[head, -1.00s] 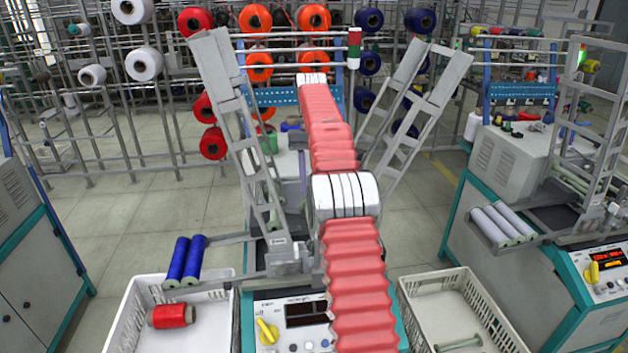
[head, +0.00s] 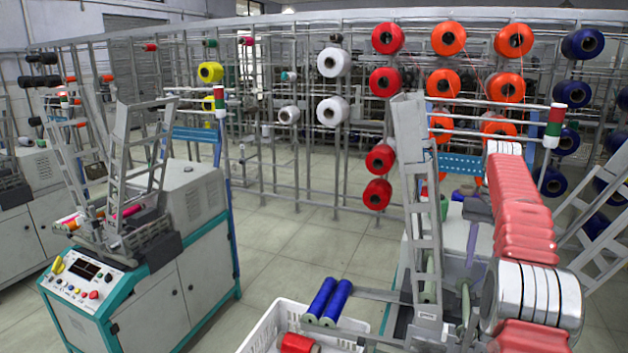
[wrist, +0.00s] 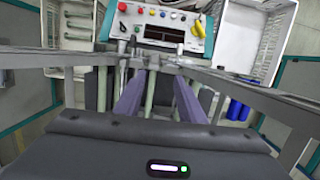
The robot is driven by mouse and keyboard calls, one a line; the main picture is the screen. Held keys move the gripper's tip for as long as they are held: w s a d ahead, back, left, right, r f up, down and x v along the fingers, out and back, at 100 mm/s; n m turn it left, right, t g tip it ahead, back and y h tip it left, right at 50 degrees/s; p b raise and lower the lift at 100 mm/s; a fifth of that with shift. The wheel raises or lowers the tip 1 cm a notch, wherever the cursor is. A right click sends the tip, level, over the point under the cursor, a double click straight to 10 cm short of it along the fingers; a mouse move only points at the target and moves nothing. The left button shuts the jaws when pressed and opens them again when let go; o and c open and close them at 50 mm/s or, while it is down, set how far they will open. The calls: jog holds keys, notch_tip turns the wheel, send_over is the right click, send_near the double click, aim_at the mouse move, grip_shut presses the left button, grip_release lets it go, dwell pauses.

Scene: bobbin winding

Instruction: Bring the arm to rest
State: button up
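My arm (head: 530,225) has red ribbed covers and a white banded joint, and reaches over the right-hand winding machine in the head view. The wrist view shows my dark gripper body with a small light along its bottom. Two lilac-grey fingers of my gripper (wrist: 155,85) point down from it with a gap between them. A pale green tube (wrist: 151,92) shows in that gap; its depth is unclear, and I see no finger closed on it. In the head view, the arm and the machine's ladder-like frame (head: 415,170) partly hide the gripper.
The machine's control panel (wrist: 160,28) shows in the wrist view. Another winding machine (head: 165,270) stands left. Floor (head: 290,250) between them is clear. Grey frames stand close around my gripper.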

jog(key=s+a+r+n+t, duration=0.1)
jog(key=s+a+r, duration=0.25)
jog(key=a, duration=0.25)
jog(key=s+a+r+n+t+h, duration=0.1)
jog(key=s+a+r+t, duration=0.15)
jog(key=s+a, duration=0.3)
jog(key=s+a+r, duration=0.4)
jog(key=a, duration=0.3)
jog(key=s+a+f+n+t, duration=0.1)
jog(key=s+a+f+t, duration=0.1)
jog(key=s+a+f, duration=0.3)
jog(key=s+a+f+n+t, duration=0.1)
jog(key=s+a+f, duration=0.4)
jog(key=s, duration=0.9)
jog(key=shift+s+a+f+n+t, duration=0.25)
jog(key=shift+f+n+t, duration=0.15)
jog(key=shift+f+t, duration=0.2)
